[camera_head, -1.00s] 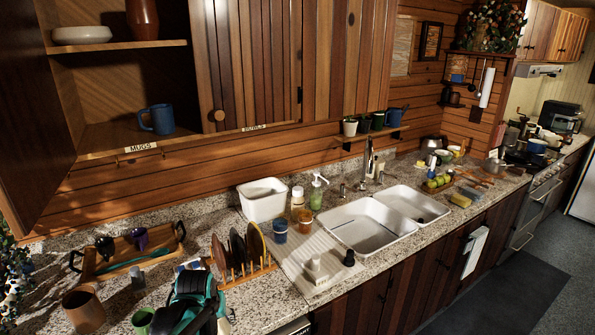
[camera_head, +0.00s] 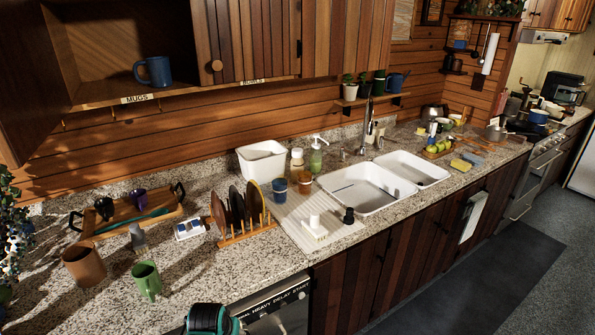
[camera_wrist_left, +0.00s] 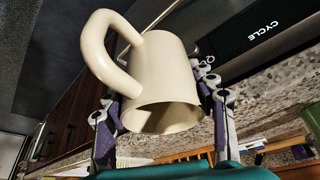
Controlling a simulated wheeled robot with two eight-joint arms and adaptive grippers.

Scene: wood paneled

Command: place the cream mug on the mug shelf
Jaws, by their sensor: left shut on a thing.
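The cream mug (camera_wrist_left: 160,80) fills the middle of the left wrist view, its handle toward the upper left and its open rim toward the camera. My left gripper (camera_wrist_left: 163,105) is shut on it, one finger on each side. In the head view only a teal part of my left arm (camera_head: 210,318) shows at the bottom edge; the mug is out of that view. The mug shelf (camera_head: 115,98), labelled "MUGS", is at upper left in an open cabinet. A blue mug (camera_head: 153,71) stands on it. My right gripper is not in view.
A brown mug (camera_head: 84,265) and a green mug (camera_head: 147,280) stand on the counter (camera_head: 205,275). A wooden tray (camera_head: 105,232) and a plate rack (camera_head: 248,234) are behind them. The cabinet door (camera_head: 245,40) is right of the blue mug. Shelf room shows left of that mug.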

